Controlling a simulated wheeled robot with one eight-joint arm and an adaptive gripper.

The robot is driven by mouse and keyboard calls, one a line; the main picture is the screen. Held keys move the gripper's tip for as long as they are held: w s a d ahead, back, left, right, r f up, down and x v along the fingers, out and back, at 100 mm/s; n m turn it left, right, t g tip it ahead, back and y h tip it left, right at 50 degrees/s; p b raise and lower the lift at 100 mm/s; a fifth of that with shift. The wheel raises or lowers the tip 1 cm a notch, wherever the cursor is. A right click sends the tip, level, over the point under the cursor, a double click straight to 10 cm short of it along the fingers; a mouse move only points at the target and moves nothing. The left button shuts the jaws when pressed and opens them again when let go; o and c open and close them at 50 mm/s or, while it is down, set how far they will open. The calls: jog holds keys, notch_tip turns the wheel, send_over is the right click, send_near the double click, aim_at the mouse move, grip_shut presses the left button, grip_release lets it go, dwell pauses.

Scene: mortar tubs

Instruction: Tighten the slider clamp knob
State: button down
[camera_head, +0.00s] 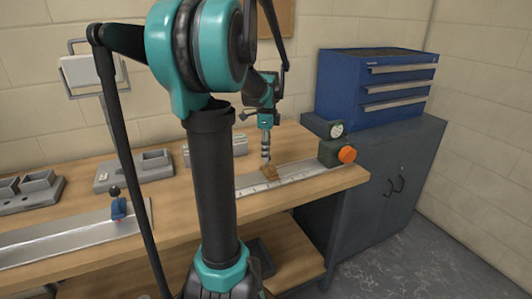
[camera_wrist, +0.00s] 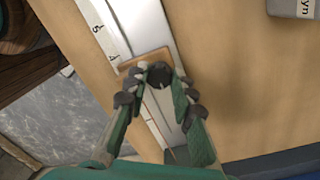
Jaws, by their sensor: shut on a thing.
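A brown slider block (camera_head: 271,173) sits on a pale metal rail with a scale (camera_head: 300,175) on the bench. In the wrist view the brown block (camera_wrist: 130,66) carries a round black knob (camera_wrist: 159,74). My gripper (camera_wrist: 158,92) is shut on the black knob, with one finger on each side of it. In the head view my gripper (camera_head: 266,153) points down just over the block, and the knob itself is too small or hidden to make out there.
A dark green block with an orange knob (camera_head: 347,155) and a dial (camera_head: 337,130) stands at the rail's right end. A blue drawer chest (camera_head: 345,90) stands behind right. A second rail (camera_head: 70,237) with a blue piece (camera_head: 118,207) and grey trays (camera_head: 155,165) lie left.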

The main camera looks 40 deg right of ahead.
jog(key=c, duration=1.3)
grip_release()
jog(key=shift+o, duration=0.2)
notch_tip(320, 180, up, 12)
jog(key=shift+w+d, duration=0.25)
